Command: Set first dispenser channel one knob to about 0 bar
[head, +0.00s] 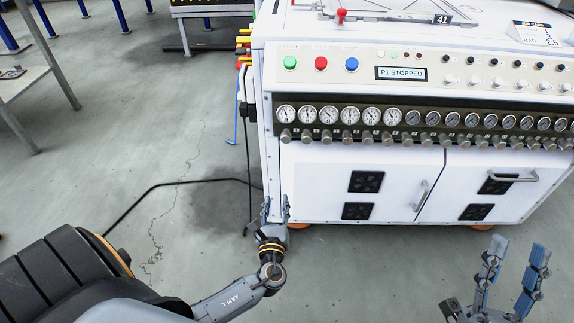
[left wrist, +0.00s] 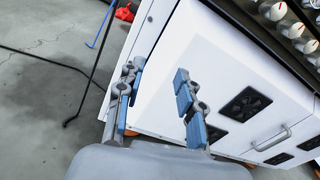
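The white dispenser cabinet (head: 330,180) carries a row of round gauges with a row of grey knobs below them. The leftmost gauge (head: 286,114) and the leftmost knob (head: 286,136) are at the panel's left end. My left gripper (head: 276,205) is open and empty, low beside the cabinet's lower left corner, below the knobs. In the left wrist view its fingers (left wrist: 158,95) are apart in front of the white cabinet door, with some knobs (left wrist: 275,12) at the top right. My right gripper (head: 513,268) is open and empty at the lower right. Gauge readings are too small to tell.
Green (head: 290,62), red (head: 321,63) and blue (head: 351,64) buttons and a display (head: 401,73) reading "P1 STOPPED" sit above the gauges. A door handle (head: 421,195) sticks out below.

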